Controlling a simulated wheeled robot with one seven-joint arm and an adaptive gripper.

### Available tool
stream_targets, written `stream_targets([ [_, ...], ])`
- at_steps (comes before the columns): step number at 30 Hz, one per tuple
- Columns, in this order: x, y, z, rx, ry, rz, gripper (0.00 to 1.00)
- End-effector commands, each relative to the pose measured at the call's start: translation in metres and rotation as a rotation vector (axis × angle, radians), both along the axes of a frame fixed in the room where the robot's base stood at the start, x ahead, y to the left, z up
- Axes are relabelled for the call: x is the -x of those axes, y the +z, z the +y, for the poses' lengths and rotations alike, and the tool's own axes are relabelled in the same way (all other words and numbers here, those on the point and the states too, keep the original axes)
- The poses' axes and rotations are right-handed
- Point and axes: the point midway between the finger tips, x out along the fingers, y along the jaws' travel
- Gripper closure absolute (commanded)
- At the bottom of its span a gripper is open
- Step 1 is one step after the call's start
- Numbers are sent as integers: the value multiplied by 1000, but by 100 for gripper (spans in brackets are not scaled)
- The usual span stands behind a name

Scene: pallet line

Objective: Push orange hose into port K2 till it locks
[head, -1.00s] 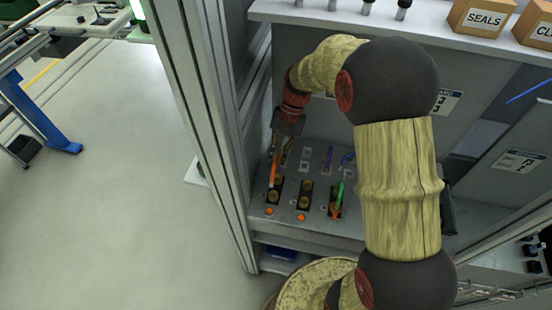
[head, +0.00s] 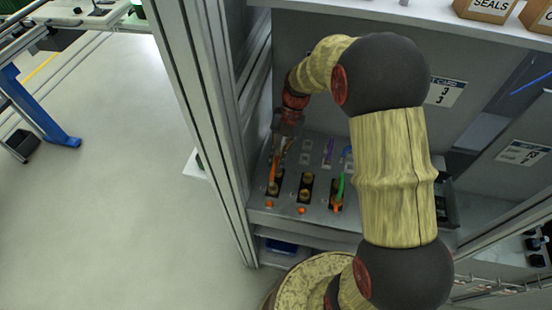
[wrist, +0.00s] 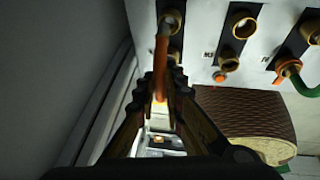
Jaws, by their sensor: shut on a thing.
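The orange hose (head: 275,168) runs down from my gripper (head: 284,142) toward the leftmost black port strip on the grey panel (head: 324,215). In the wrist view my gripper (wrist: 160,92) is shut on the orange hose (wrist: 161,55). The hose's far end overlaps the brass ports (wrist: 173,18) of that strip. I cannot tell whether it is inside a port or only in front of it. I cannot read a K2 label; the hose and fingers cover part of that strip.
A middle strip has open brass ports (wrist: 243,25). A green hose (head: 341,188) is at the right strip. Orange buttons (head: 301,211) line the panel's front. A metal frame post (head: 205,110) stands close on the left. A shelf with boxes (head: 488,9) is above.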

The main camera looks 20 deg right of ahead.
Motion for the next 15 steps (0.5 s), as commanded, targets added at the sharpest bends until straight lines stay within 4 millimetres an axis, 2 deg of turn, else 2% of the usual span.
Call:
stream_targets([
  [15, 1, -25, 1, 0, 0, 5, 100],
])
